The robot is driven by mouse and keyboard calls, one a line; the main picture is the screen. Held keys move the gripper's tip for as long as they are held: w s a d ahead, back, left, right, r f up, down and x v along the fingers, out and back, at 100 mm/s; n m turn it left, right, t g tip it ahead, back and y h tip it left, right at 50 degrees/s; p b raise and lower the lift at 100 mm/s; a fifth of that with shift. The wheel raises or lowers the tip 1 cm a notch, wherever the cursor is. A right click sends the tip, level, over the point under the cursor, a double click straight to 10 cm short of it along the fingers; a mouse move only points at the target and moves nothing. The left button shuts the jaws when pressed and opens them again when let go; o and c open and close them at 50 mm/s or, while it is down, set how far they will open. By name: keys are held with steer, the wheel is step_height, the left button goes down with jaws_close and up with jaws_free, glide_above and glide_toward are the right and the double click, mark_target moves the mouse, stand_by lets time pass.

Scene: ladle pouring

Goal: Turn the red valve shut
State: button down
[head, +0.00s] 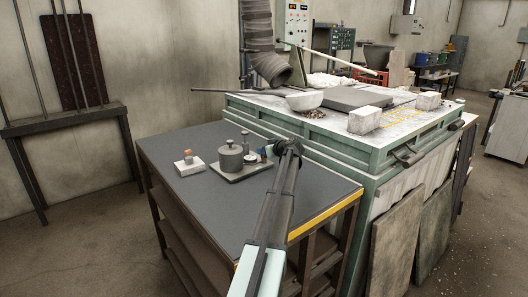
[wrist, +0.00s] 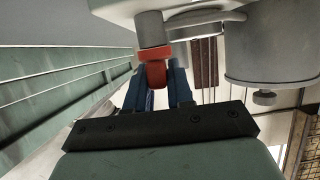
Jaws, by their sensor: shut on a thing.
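The red valve (wrist: 153,55) shows in the wrist view as a red collar with a rounded lever hanging from it, fitted to a grey cylindrical stub (wrist: 150,28). My gripper (wrist: 158,80) has its two dark blue fingers on either side of the red lever and is shut on it. In the head view my gripper (head: 270,150) reaches the right side of the tray (head: 232,176), beside a grey lidded pot (head: 230,158). The red valve cannot be made out there, hidden by my gripper and arm. The large grey vessel (wrist: 270,50) fills the upper right of the wrist view.
The tray stands on a dark worktable (head: 190,205) with a yellow front edge. A small block (head: 188,168) with an orange-red top stands left of it. A green bench (head: 330,140) with a bowl (head: 304,101) and pale blocks adjoins it. The table's left front is clear.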

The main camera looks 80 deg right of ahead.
steer(key=c, duration=1.1)
jaws_free()
steer(key=shift+a, duration=0.1)
steer(key=v, duration=1.3)
steer(key=shift+s+a+r, duration=0.15)
steer(key=shift+s+a, duration=0.05)
steer(key=shift+s, duration=0.05)
